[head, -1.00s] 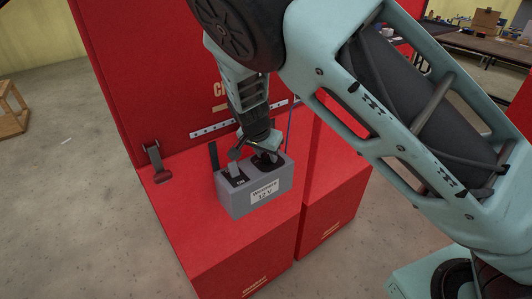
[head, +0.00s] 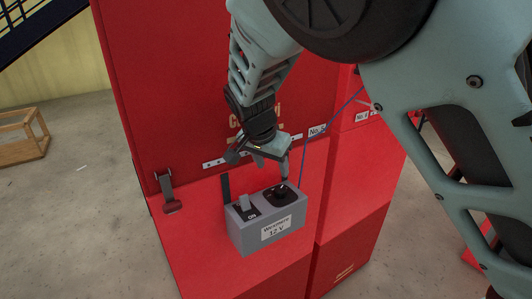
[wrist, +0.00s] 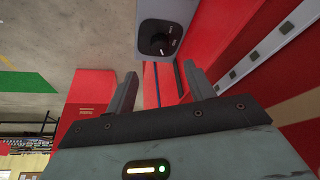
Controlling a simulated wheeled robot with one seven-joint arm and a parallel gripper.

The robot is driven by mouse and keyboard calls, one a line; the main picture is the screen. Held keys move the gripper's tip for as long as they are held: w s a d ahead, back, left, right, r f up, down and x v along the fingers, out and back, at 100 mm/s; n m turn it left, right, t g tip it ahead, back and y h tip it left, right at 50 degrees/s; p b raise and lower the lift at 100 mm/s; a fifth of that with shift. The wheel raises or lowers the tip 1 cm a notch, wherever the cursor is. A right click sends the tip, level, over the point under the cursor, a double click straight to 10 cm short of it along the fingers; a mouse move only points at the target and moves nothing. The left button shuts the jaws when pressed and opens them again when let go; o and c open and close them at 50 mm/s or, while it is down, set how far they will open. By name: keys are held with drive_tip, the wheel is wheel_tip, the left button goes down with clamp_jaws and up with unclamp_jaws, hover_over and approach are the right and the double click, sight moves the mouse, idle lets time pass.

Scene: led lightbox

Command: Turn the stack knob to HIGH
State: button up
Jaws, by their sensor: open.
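A grey box (head: 258,238) with a white label that seems to read a name and "12 V" sits on a red ledge. A round black knob (head: 281,196) is on its top at the right. The knob (wrist: 160,42) also shows in the wrist view, with small white marks; its setting is too small to read. My gripper (head: 260,168) is open and empty, just above and behind the box. In the wrist view its fingers (wrist: 162,90) are spread apart, with the knob beyond them and nothing between them.
A tall red panel (head: 160,90) rises behind, with a grey latch (head: 168,190) at left. A blue cord (head: 322,130) runs right of my gripper. A wooden crate (head: 22,136) is far left.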

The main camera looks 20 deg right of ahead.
drive_tip(key=v, duration=0.6)
drive_tip(key=shift+r+b, duration=0.2)
drive_tip(key=shift+b, duration=0.25)
drive_tip(key=shift+s+a, duration=0.1)
drive_tip(key=s+f+n+g+y+b, duration=0.1)
drive_tip(key=s+f+n, duration=0.3)
drive_tip(key=s, duration=0.6)
drive_tip(key=s+f+n+g+y+b, duration=0.1)
drive_tip(key=s+f+n+b, duration=0.2)
drive_tip(key=s+n, duration=0.4)
drive_tip(key=s+f+n+g+y+b, duration=0.1)
drive_tip(key=s+f+n, duration=0.3)
drive_tip(key=s, duration=0.9)
drive_tip(key=shift+f+n+y+b, duration=0.35)
drive_tip(key=shift+n+b, duration=0.2)
drive_tip(key=shift+n, duration=0.55)
